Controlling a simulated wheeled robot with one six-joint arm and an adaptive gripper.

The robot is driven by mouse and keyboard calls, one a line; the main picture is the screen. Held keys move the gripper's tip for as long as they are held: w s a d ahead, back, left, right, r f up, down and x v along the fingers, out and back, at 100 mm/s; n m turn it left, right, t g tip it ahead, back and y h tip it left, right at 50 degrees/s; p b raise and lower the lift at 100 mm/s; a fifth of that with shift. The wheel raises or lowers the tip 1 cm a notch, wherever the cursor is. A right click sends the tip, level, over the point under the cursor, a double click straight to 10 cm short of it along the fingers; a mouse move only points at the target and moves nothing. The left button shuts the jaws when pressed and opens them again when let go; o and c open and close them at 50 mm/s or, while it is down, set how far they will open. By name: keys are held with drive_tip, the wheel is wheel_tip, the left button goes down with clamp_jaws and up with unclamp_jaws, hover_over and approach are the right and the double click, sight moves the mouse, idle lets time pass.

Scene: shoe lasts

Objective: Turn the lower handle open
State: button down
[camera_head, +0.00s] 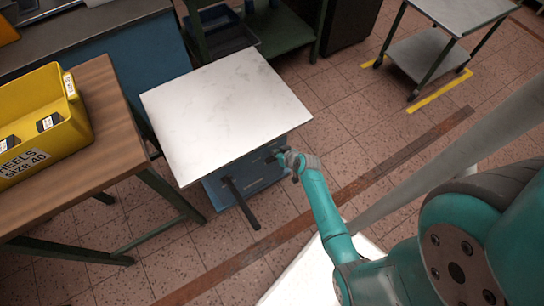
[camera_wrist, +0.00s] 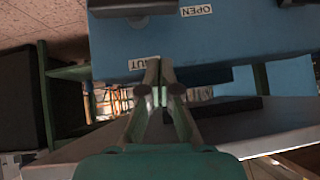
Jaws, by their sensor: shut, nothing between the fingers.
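The blue cabinet front (camera_head: 262,177) sits under a pale top. A black handle bar (camera_head: 240,203) sticks out from its left part, slanting down toward the floor. In the wrist view, the blue panel (camera_wrist: 240,38) appears with an upside-down OPEN label (camera_wrist: 196,10) and a partly hidden label ending in HUT (camera_wrist: 143,64). A dark handle part (camera_wrist: 132,8) is cut off at the top edge. I cannot tell whether it is the lower handle. My gripper (camera_head: 281,154) is at the cabinet's right side; its fingers (camera_wrist: 159,64) are shut and empty, overlapping the HUT label.
The pale cabinet top (camera_head: 225,110) overhangs close to my gripper. A wooden table (camera_head: 105,130) with a yellow bin (camera_head: 75,125) stands at left. A grey trolley (camera_head: 425,60) stands at the back right. Tiled floor is free in front of the cabinet.

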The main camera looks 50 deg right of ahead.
drive_tip(key=f, duration=0.1)
drive_tip(key=w+f, duration=0.1)
drive_tip(key=f, duration=0.1)
drive_tip(key=w+f, duration=0.1)
drive_tip(key=f, duration=0.1)
drive_tip(key=shift+w, duration=0.25)
drive_tip(key=shift+a+f, duration=0.1)
drive_tip(key=shift+f, duration=0.55)
